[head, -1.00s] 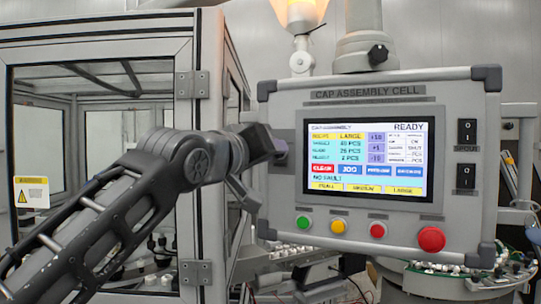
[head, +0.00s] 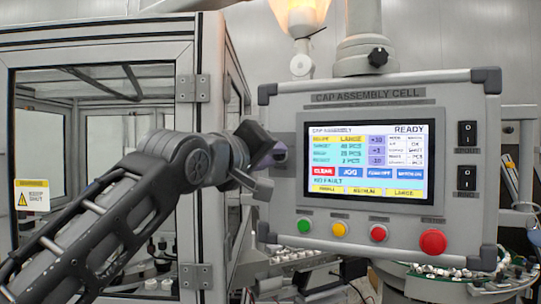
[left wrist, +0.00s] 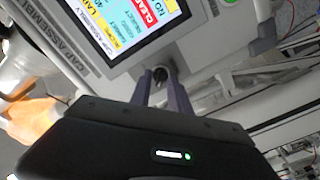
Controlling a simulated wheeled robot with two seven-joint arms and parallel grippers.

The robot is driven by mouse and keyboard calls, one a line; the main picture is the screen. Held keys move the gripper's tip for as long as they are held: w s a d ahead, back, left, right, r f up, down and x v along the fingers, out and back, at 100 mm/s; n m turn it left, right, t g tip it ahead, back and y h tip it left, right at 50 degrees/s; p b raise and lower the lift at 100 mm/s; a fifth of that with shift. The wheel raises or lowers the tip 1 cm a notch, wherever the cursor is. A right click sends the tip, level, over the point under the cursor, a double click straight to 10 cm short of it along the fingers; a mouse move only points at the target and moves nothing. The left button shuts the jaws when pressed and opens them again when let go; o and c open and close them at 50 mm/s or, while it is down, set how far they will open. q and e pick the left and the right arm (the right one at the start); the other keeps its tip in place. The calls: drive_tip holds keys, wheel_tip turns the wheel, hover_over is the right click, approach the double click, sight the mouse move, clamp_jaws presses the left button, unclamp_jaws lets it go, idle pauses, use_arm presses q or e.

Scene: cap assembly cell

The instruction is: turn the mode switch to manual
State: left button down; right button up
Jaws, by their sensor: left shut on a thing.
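The mode switch (left wrist: 161,74) is a small dark knob at the left edge of the control panel's face. It shows in the left wrist view between my fingertips. In the head view my left gripper (head: 279,153) covers it. The left gripper, also in the left wrist view (left wrist: 162,82), is shut on the switch, its two purple-grey fingers on either side. The switch's pointer and labels are hidden or too small to read. The control panel (head: 400,95) is grey, with a lit screen (head: 365,160) reading READY. My right gripper is not in view.
Green (head: 304,227), yellow (head: 338,230) and red (head: 378,233) buttons and a large red button (head: 432,241) line the panel's bottom. Two black rocker switches sit at its right. A framed glass enclosure (head: 187,60) stands behind my left arm.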

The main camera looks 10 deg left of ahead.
use_arm(q)
drive_tip(key=c, duration=1.2)
unclamp_jaws()
drive_tip(key=shift+c, duration=0.2)
drive_tip(key=shift+s, duration=0.1)
drive_tip(key=b+v, duration=0.2)
drive_tip(key=v, duration=0.5)
drive_tip(key=shift+s+b, duration=0.3)
drive_tip(key=shift+b, duration=0.05)
